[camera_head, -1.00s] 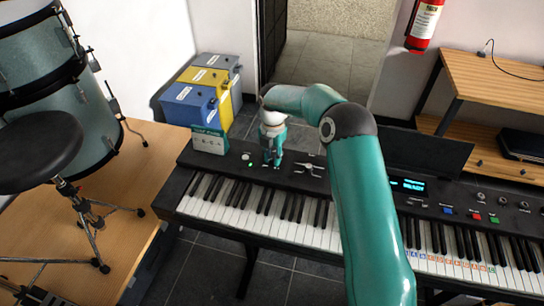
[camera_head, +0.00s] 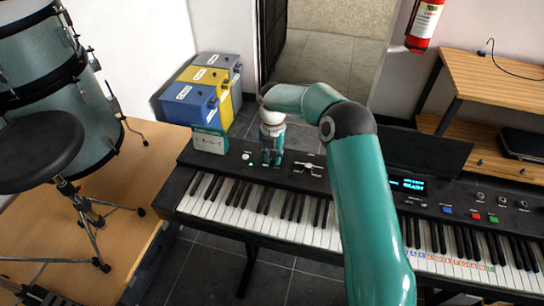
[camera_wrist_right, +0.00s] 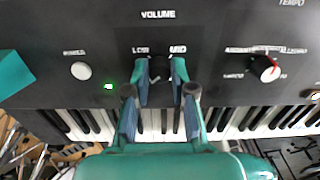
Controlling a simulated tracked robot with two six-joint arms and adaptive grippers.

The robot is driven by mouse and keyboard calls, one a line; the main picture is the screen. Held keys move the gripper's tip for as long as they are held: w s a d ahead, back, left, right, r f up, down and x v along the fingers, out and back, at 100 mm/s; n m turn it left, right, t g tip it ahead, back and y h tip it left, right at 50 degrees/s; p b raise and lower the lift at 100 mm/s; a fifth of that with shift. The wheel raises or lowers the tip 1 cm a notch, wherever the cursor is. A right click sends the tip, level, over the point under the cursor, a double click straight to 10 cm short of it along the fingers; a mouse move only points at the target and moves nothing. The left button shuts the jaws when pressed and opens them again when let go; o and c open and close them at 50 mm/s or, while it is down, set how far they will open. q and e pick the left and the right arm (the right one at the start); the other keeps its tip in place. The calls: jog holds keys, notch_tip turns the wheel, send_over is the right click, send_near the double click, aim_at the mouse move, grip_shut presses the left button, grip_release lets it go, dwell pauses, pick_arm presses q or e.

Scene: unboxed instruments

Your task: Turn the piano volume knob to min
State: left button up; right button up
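The piano (camera_head: 225,168) stands across the middle of the head view, with a black control panel above its keys. My right gripper (camera_head: 272,158) points down at the left part of this panel. In the right wrist view my right gripper (camera_wrist_right: 161,80) has its two fingers close on either side of the volume knob (camera_wrist_right: 157,76), below the "VOLUME" label. The knob is dark and mostly hidden between the fingers, so its setting is hard to read. "LOW" and "MID" marks show above the fingers. My left gripper is not in view.
A tempo knob (camera_wrist_right: 265,68) with a red pointer sits right of the gripper in the wrist view. A white button (camera_wrist_right: 81,70) and a green light (camera_wrist_right: 108,86) are to its left. A small teal box (camera_head: 209,140) stands on the piano's left end.

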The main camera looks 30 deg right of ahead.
aim_at(272, 158)
jog(key=o, duration=0.4)
notch_tip(272, 158, up, 12)
jog(key=shift+f, duration=0.1)
dwell(0.5)
jog(key=shift+a, duration=0.1)
